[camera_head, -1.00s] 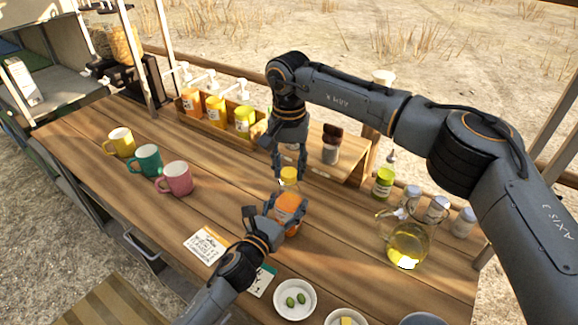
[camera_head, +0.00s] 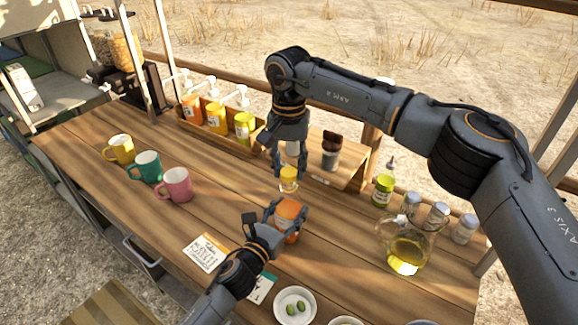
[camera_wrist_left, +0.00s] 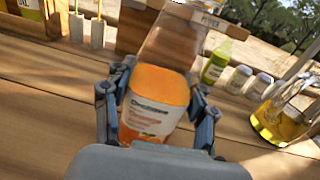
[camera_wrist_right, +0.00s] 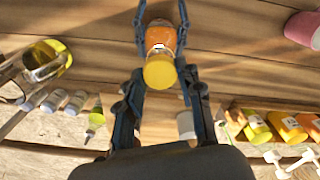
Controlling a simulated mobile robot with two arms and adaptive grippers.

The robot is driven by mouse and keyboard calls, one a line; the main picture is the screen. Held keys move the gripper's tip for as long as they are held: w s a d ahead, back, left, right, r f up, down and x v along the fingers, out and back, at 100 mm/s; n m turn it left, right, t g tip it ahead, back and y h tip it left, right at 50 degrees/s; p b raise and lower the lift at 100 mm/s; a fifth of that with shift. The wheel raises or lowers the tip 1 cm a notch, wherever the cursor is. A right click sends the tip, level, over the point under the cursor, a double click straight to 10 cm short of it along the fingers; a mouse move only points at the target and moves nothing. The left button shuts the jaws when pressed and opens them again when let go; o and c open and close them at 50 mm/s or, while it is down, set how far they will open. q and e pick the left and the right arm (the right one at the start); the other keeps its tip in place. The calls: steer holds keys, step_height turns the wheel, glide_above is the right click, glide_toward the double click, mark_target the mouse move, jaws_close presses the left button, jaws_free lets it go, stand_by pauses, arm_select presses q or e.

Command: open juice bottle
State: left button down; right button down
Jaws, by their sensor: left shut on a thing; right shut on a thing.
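The juice bottle (camera_head: 287,215) is a squat orange container with a white label, upright at the middle of the wooden counter. My left gripper (camera_head: 286,208) is shut around its body; the left wrist view shows the bottle (camera_wrist_left: 155,100) between both fingers, its top orange and without a cap. My right gripper (camera_head: 288,166) points down above it, shut on the yellow cap (camera_head: 288,174). The cap appears raised clear of the bottle in the head view. In the right wrist view the cap (camera_wrist_right: 160,71) covers part of the bottle (camera_wrist_right: 160,36).
A yellow, a teal and a pink mug (camera_head: 177,185) stand left. A glass jug (camera_head: 408,250) of yellow liquid and several shakers stand right. A sauce rack (camera_head: 217,119) is behind; a white bowl (camera_head: 294,306) and cards (camera_head: 205,252) are in front.

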mark_target(289, 172)
arm_select(q)
steer(key=shift+f, duration=0.1)
arm_select(e)
steer(key=shift+r, duration=2.05)
arm_select(q)
steer(key=shift+c, duration=1.8)
jaws_free()
